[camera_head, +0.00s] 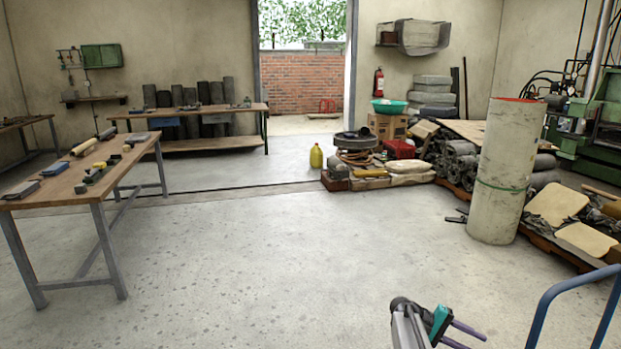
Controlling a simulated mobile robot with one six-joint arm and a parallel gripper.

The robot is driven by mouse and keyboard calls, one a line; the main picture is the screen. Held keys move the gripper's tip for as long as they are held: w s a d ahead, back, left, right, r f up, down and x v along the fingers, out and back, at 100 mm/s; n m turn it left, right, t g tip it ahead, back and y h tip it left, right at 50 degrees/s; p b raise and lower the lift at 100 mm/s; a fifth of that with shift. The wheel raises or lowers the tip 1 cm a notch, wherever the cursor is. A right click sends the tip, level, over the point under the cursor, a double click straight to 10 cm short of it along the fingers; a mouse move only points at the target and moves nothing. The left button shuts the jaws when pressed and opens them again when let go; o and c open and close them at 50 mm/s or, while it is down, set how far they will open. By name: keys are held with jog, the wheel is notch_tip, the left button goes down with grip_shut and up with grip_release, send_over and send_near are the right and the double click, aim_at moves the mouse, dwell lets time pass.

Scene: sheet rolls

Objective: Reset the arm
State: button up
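My gripper (468,336) shows at the bottom of the head view, right of centre. Its two dark purple fingers point right and stand apart, with nothing visible between them. Part of my grey arm with a teal piece shows beside it, cut off by the lower edge. The gripper is over bare concrete floor and touches nothing that I can see.
A blue tubular handle (545,305) stands close on the right. A tall pale roll (507,172) with a green band stands upright beyond it, beside pallets of rolls and sacks. A wooden workbench (130,167) stands left. The middle floor (270,260) is clear.

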jog(key=s+a+f+n+y+p, duration=0.3)
jog(key=s+a+f+y+p, duration=0.15)
jog(key=s+a+f, duration=1.6)
jog(key=s+a+f+m+y, duration=0.1)
jog(key=s+a+y, duration=0.7)
jog(key=s+a, duration=0.8)
jog(key=shift+s+a+f+y, duration=0.25)
jog(key=shift+s+f+y, duration=0.1)
jog(key=shift+s+f, duration=0.55)
jog(key=shift+s+r, duration=0.1)
jog(key=shift+c, duration=0.9)
